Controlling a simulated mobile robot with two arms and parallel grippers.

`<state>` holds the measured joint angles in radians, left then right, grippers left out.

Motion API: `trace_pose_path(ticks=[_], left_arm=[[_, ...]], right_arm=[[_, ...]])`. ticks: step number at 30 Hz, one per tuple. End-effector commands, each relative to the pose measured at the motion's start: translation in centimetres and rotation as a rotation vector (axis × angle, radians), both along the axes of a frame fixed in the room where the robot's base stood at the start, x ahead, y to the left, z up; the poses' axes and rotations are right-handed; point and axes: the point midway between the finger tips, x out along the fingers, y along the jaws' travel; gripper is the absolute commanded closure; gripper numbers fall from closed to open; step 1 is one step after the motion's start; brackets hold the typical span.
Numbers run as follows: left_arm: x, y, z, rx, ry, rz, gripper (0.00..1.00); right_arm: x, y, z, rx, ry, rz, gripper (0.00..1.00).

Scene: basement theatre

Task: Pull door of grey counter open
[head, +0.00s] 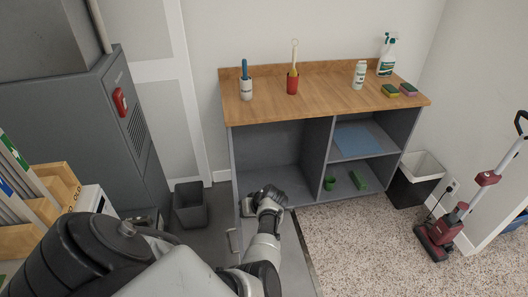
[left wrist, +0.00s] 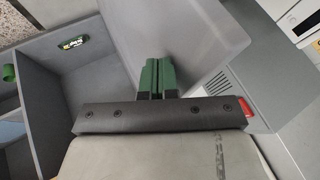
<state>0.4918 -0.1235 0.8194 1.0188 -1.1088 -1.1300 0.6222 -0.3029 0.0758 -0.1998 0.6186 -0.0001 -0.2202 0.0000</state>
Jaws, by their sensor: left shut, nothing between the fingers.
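The grey counter (head: 335,155) has a wooden top and stands against the back wall. Its left compartment is uncovered. Its grey door stands open at the left, with a pale handle (head: 233,240) on its outer side; my arm hides part of it. In the left wrist view the door (left wrist: 200,35) is a broad grey panel beside the open compartment. My left gripper (head: 263,193) is low at the front of the left compartment. Its green fingers (left wrist: 152,75) are shut and empty, in front of the door's inner face; I cannot tell whether they touch it.
A dark bin (head: 190,205) stands left of the counter, near a tall grey cabinet (head: 85,115). Another bin (head: 415,180) and a red upright vacuum (head: 440,235) stand at the right. Bottles, brushes and sponges (head: 400,90) sit on the top. The speckled carpet in front is clear.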

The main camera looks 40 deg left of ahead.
Motion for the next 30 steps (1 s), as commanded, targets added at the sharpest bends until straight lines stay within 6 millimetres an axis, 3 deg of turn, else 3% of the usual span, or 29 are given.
trace_pose_path(ticks=[1, 3, 12, 30], left_arm=[[-1.0, 0.7, 0.6, 0.004, 0.003, -0.017, 1.0], [-2.1, 1.5, 0.5, 0.003, 0.003, -0.046, 1.0], [-5.2, 4.2, 0.1, 0.001, 0.001, -0.041, 1.0], [-6.1, 5.0, -0.1, -0.001, 0.0, -0.04, 1.0]], right_arm=[[0.2, 0.0, 1.3, 0.001, -0.003, 0.0, 0.48], [0.4, 0.0, 1.9, 0.0, -0.006, 0.0, 0.48], [0.5, -0.1, 3.3, -0.001, -0.007, 0.001, 0.48], [0.3, -0.4, 3.5, -0.005, -0.005, 0.003, 0.48]])
